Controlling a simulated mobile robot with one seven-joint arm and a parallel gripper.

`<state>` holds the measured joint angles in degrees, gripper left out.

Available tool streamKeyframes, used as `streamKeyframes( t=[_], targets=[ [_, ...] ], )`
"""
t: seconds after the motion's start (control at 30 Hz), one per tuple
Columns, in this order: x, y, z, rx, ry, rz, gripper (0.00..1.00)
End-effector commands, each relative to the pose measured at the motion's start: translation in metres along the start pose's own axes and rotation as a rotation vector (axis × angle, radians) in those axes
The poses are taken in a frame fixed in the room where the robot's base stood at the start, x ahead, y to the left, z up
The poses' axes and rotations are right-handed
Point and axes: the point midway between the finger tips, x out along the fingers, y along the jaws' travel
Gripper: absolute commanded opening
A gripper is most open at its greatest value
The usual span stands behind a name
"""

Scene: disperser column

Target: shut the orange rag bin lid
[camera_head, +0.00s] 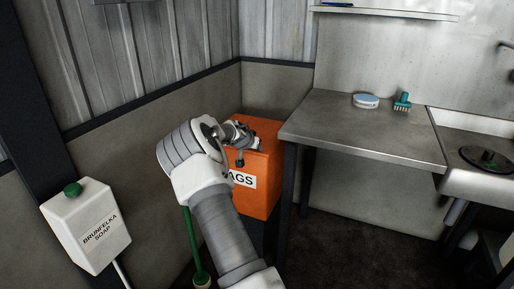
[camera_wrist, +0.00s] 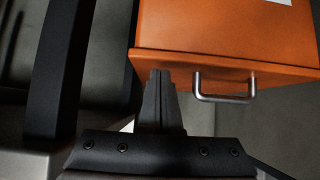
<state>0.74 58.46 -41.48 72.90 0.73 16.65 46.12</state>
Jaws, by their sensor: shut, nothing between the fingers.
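The orange rag bin (camera_head: 262,192) stands in the corner beside the metal table, with a white label reading "AGS" showing past my arm. My gripper (camera_head: 252,143) is at the top of the bin in the head view and hides part of it. In the wrist view an orange face (camera_wrist: 220,25) ends in a rim with a metal bar handle (camera_wrist: 224,98). My shut, empty fingers (camera_wrist: 160,76) are just left of the handle, with their tips by the orange rim. I cannot tell whether they touch it, nor how far open the lid is.
The metal table (camera_head: 350,130) stands right of the bin, its dark leg close by. A round blue-and-white item (camera_head: 366,101) and a teal brush (camera_head: 402,101) lie on it. A soap dispenser (camera_head: 88,225) and green pole (camera_head: 193,245) are at left. Walls close the corner behind.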

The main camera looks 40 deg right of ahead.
Motion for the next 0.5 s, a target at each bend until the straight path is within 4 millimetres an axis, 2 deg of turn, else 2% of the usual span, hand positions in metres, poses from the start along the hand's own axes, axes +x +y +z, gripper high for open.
streamKeyframes(
  t=[0.27,0.37,0.5],
  targets=[
    [-0.004,0.0,-0.001,-0.001,0.0,0.0,0.0],
    [-0.015,-0.001,-0.001,-0.002,0.001,-0.001,0.0],
    [-0.042,-0.002,-0.002,-0.001,0.0,-0.003,0.0]
  ],
)
